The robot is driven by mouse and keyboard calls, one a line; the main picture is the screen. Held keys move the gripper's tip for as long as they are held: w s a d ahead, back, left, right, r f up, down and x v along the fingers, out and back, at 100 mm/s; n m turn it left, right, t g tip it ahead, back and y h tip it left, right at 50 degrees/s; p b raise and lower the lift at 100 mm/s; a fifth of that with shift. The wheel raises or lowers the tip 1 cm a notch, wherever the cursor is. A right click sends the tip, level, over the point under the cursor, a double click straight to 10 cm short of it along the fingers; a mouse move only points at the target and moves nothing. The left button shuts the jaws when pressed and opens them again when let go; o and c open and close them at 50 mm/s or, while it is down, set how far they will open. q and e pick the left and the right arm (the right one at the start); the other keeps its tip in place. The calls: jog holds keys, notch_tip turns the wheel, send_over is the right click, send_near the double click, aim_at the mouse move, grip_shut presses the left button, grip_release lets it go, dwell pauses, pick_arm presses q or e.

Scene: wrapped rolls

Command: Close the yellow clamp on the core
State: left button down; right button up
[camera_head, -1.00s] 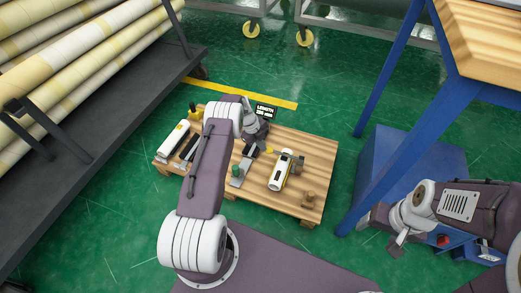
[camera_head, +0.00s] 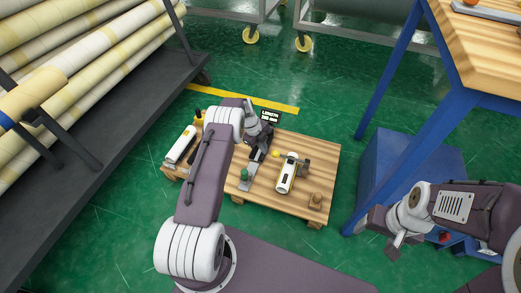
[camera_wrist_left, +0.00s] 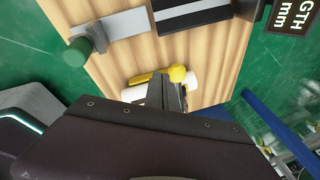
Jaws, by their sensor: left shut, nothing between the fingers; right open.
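The white core (camera_head: 288,174) lies near the right part of the wooden pallet, with yellow and black fittings around it. The yellow clamp shows as a yellow knob (camera_head: 276,154) at the core's upper left. In the left wrist view the clamp is a yellow handle with a round knob (camera_wrist_left: 178,73), lying across the white core (camera_wrist_left: 191,80). My left gripper (camera_head: 262,147) is shut and empty, low over the pallet. Its fingers (camera_wrist_left: 167,92) are right by the yellow handle and hide part of it; I cannot tell if they touch. My right gripper (camera_head: 395,248) is open and empty, right of the pallet.
A blue-legged table (camera_head: 400,90) is at right, a roll rack (camera_head: 110,120) at left.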

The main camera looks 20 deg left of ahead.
pick_arm(q)
jog(key=s+a+p, duration=0.1)
jog(key=a, duration=0.7)
jog(key=shift+a+r+p, duration=0.2)
jog(key=shift+r+p, duration=0.15)
jog(key=shift+r, duration=0.05)
